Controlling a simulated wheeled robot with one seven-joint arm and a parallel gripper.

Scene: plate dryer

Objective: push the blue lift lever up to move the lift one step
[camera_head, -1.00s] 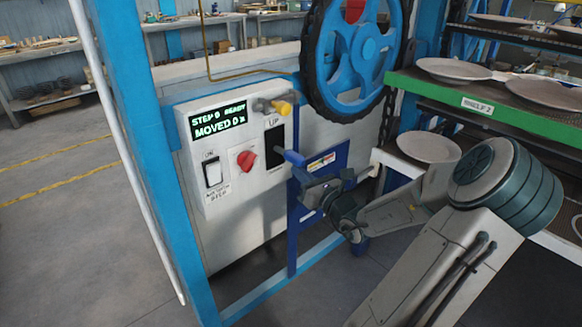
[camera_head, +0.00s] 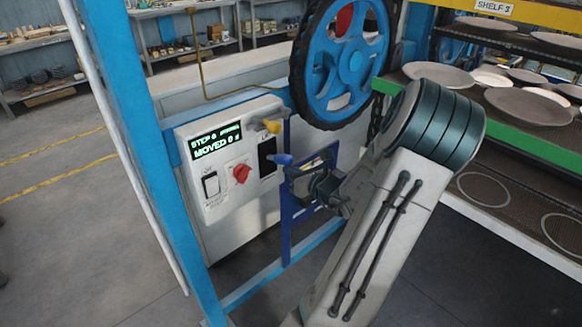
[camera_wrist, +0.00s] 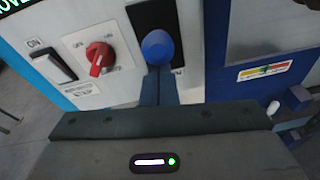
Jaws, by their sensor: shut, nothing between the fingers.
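The blue lift lever (camera_head: 281,159) sticks out of the black slot in the white control panel. Its round knob (camera_wrist: 157,46) shows in the wrist view in front of the slot. My gripper (camera_head: 293,171) is shut and empty. Its fingertips (camera_wrist: 163,72) point at the panel just below the knob. They look close to it or touching, but I cannot tell which. The display (camera_head: 217,141) on the panel reads STEP 0 and MOVED 0; the small word beside STEP is too blurred to read.
A yellow knob (camera_head: 270,126) sits above the slot. A red rotary switch (camera_head: 241,173) and a rocker switch (camera_head: 211,185) are to its left. A blue handwheel (camera_head: 353,62) stands above. A green-edged shelf (camera_head: 530,144) with plates is at right, and a blue post (camera_head: 130,130) at left.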

